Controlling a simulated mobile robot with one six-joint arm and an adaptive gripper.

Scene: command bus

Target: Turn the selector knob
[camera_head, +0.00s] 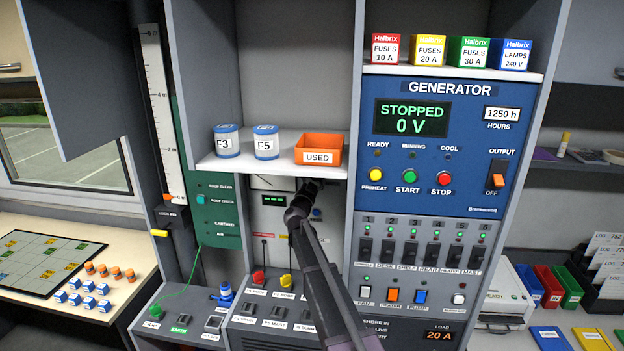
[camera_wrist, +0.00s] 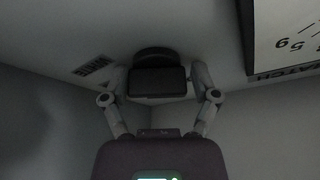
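The selector knob (camera_wrist: 158,82) shows in the wrist view as a black block in front of a dark round base on a pale panel. My gripper (camera_wrist: 159,84) has one finger on each side of the block, close to its ends. I cannot tell whether the fingers touch it. In the head view my gripper (camera_head: 306,190) is at the grey panel (camera_head: 272,222) under the shelf, below the orange bin. There the gripper and arm hide the knob.
The shelf (camera_head: 215,166) with two blue-and-white tins and the orange USED bin (camera_head: 319,149) is just above my gripper. The generator panel (camera_head: 444,140) stands to the right. Red and yellow plugs (camera_head: 286,281) are below. A framed dial (camera_wrist: 290,36) is beside the knob in the wrist view.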

